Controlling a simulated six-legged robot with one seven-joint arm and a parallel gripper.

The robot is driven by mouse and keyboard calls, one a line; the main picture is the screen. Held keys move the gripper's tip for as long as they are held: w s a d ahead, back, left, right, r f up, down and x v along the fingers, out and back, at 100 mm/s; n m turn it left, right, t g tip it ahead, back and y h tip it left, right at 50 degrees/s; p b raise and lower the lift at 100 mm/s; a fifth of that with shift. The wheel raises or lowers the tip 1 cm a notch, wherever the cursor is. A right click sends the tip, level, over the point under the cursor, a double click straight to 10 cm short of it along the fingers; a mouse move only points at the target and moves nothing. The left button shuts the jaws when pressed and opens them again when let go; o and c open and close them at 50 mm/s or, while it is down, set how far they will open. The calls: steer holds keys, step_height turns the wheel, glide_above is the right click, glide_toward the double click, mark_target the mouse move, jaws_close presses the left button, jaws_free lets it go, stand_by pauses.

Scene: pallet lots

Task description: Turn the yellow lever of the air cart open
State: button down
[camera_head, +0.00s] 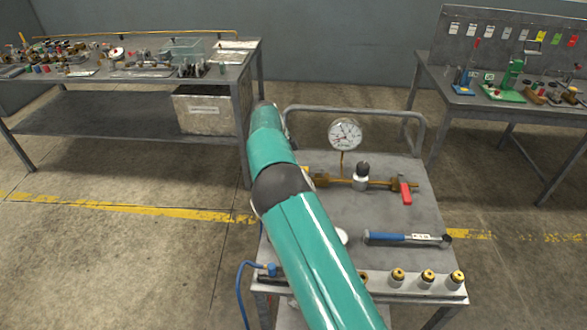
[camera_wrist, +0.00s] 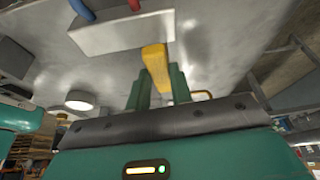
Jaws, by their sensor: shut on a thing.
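The air cart (camera_head: 375,215) stands in front of me, with a brass pipe line, a round gauge (camera_head: 345,134) and a red lever (camera_head: 406,191) on its top. In the wrist view the yellow lever (camera_wrist: 155,60) runs between the two green fingers of my gripper (camera_wrist: 158,90), which is shut on it. In the head view my teal arm reaches over the cart's left side and hides the gripper and most or all of the yellow lever. How far the lever is turned cannot be told.
A blue-handled wrench (camera_head: 405,238) lies on the cart, with several brass-topped fittings along its front edge. A tube handrail (camera_head: 352,109) rises at its back. A cluttered bench (camera_head: 130,85) stands left and another bench (camera_head: 510,100) right. A blue hose (camera_head: 240,290) hangs at the front left.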

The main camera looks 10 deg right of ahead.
steer(key=shift+w+d+m, duration=0.1)
steer(key=shift+w+m, duration=0.3)
steer(key=shift+m, duration=0.1)
steer(key=c, duration=1.2)
jaws_free()
steer(key=shift+w, duration=0.1)
steer(key=shift+c, duration=0.2)
steer(key=shift+r, duration=0.2)
